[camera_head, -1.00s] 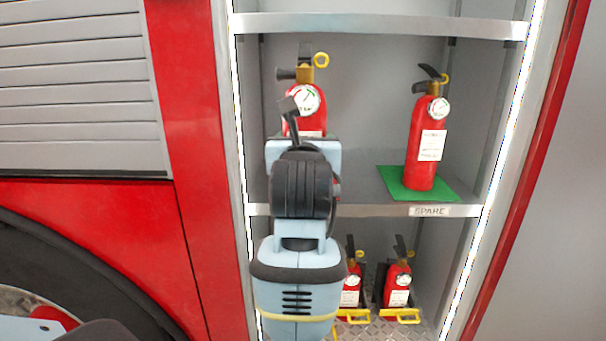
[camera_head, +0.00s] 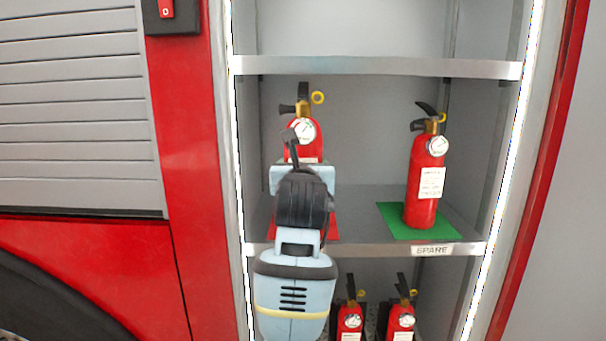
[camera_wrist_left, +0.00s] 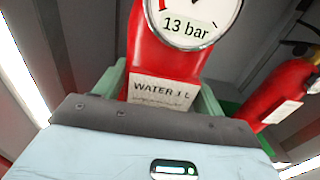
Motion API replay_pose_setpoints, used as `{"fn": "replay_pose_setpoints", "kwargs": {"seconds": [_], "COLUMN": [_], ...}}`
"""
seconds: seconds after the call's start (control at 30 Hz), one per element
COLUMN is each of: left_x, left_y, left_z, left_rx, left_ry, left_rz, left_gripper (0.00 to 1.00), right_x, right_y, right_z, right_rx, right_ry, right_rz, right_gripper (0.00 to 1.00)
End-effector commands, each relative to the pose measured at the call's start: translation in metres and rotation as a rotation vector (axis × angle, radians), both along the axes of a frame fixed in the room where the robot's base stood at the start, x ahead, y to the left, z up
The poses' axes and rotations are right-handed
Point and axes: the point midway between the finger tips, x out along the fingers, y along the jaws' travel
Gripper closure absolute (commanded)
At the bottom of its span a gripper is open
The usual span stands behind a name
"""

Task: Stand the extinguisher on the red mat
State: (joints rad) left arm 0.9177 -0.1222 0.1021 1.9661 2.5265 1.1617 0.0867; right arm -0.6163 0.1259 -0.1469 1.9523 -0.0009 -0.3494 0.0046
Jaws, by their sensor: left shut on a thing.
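The extinguisher (camera_head: 311,147), red with a round gauge and a yellow ring, is upright at the left of the middle shelf. My left gripper (camera_wrist_left: 160,92) is shut on its body; the fingers clasp both sides below the gauge in the left wrist view, beside a white label (camera_wrist_left: 162,91). My right gripper is not in view.
Another red extinguisher (camera_head: 424,180) stands on a green mat (camera_head: 394,219) at the right of the shelf, above a "SPARE" label (camera_head: 432,250). Two smaller extinguishers stand below. An upper shelf (camera_head: 380,67) and the side wall (camera_head: 247,150) bound the compartment.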

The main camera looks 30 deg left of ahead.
Motion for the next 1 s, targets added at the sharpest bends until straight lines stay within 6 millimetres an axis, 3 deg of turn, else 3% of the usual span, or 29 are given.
{"fn": "replay_pose_setpoints", "kwargs": {"seconds": [0.03,0.5,1.0], "left_x": [0.006,0.065,0.074], "left_y": [0.005,0.042,0.048], "left_z": [0.008,0.004,-0.004], "left_rx": [0.007,0.007,0.006], "left_ry": [-0.019,-0.021,-0.021], "left_rz": [0.000,0.000,-0.001], "left_gripper": [1.00,1.00,1.00], "right_x": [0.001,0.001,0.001], "right_y": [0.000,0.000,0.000], "right_z": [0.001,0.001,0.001], "right_rx": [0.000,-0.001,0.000], "right_ry": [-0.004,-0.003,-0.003], "right_rz": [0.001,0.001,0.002], "right_gripper": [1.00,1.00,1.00]}}
